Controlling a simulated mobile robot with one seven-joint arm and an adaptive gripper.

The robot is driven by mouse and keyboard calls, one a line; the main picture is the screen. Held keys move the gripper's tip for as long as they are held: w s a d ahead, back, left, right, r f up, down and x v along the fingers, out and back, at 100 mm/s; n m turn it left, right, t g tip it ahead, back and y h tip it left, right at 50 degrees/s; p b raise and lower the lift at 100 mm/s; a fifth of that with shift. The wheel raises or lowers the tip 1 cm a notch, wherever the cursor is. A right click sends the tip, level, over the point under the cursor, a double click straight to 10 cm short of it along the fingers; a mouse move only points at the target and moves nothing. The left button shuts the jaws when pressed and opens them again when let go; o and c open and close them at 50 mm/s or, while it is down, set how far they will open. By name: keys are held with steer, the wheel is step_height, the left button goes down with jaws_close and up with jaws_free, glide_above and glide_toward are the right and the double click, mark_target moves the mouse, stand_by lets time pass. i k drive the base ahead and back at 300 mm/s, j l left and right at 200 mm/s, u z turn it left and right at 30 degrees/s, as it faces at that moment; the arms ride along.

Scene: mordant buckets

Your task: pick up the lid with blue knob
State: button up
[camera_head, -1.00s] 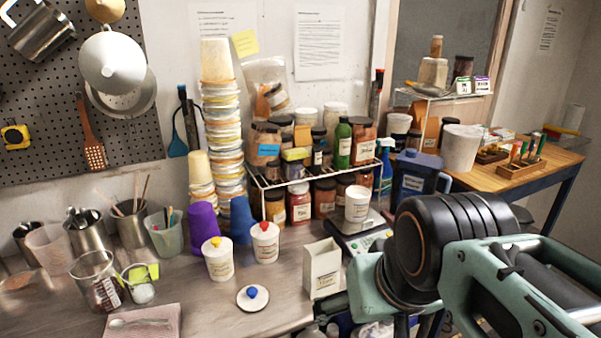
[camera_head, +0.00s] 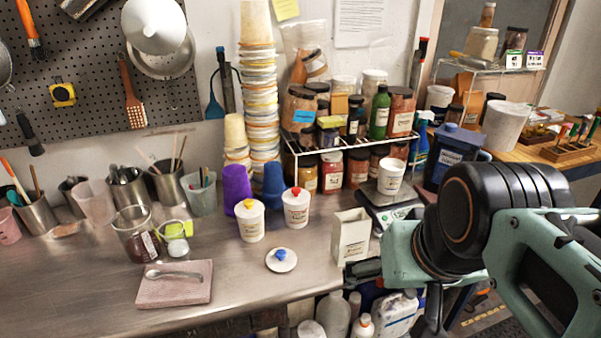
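The lid with the blue knob (camera_head: 281,261) is a small white disc lying flat on the metal bench near its front edge. A white bucket with a yellow-knobbed lid (camera_head: 249,222) and one with a red-knobbed lid (camera_head: 296,208) stand just behind it. My arm is at the right of the view. Part of my gripper (camera_head: 366,270) shows as a dark shape to the right of the lid, apart from it and beside the white box. Its fingertips are not clear enough to tell open from shut.
A white open box (camera_head: 351,236) stands between the lid and my arm. A white bucket (camera_head: 391,176) sits on a scale (camera_head: 396,215) behind. The bench around the lid is clear. Bottles stand below the front edge.

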mark_target(279, 260)
steer(key=i+l+u, duration=0.4)
steer(key=l+u, duration=0.2)
steer(key=i+l+u, duration=0.1)
steer(key=l+u, duration=0.2)
steer(key=i+l+u, duration=0.1)
steer(key=l+u, duration=0.15)
steer(key=l, duration=0.2)
steer(key=k+j+u, duration=0.4)
steer(key=i+l+z, duration=0.3)
steer(key=l, duration=0.25)
steer(key=i, duration=0.1)
